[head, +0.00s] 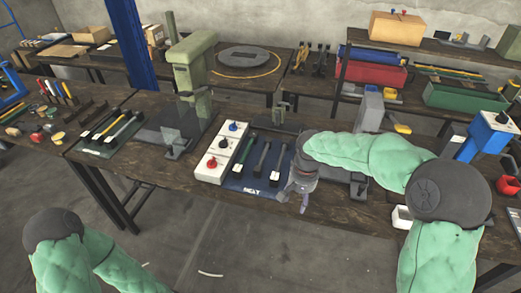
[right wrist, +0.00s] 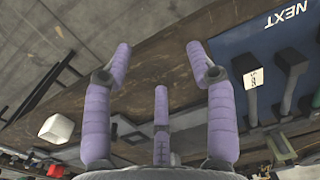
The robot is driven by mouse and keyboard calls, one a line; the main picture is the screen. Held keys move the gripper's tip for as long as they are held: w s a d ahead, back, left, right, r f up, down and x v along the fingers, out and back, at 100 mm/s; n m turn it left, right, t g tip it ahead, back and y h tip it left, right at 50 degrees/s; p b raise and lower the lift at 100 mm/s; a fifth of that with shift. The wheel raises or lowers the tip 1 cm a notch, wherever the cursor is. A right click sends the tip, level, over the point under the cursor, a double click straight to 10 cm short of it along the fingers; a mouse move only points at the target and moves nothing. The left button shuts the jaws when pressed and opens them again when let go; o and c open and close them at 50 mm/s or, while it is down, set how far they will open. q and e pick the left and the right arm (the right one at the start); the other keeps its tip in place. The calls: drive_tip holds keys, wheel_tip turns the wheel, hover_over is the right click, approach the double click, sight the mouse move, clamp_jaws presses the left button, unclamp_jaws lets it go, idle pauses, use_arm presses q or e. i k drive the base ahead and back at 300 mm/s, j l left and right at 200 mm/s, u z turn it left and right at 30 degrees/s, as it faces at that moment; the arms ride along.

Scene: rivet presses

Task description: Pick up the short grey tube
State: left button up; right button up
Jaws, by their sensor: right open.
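My right gripper (head: 304,200) hangs at the front edge of the bench, just right of the blue mat (head: 235,182) marked NEXT. In the right wrist view the gripper (right wrist: 160,55) is open, with its purple fingers spread and nothing between them. Several dark bar- or tube-like pieces with white labels lie on the mat, including a dark grey one (head: 262,158). I cannot tell which piece is the short grey tube. My left gripper is out of view.
A white panel (head: 222,150) with blue, black and red knobs stands left of the mat. A green press (head: 190,70) stands further left. A blue press (head: 490,135) and a white open box (head: 401,217) are at the right.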

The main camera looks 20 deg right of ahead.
sight(269, 141)
drive_tip(key=i, duration=1.2)
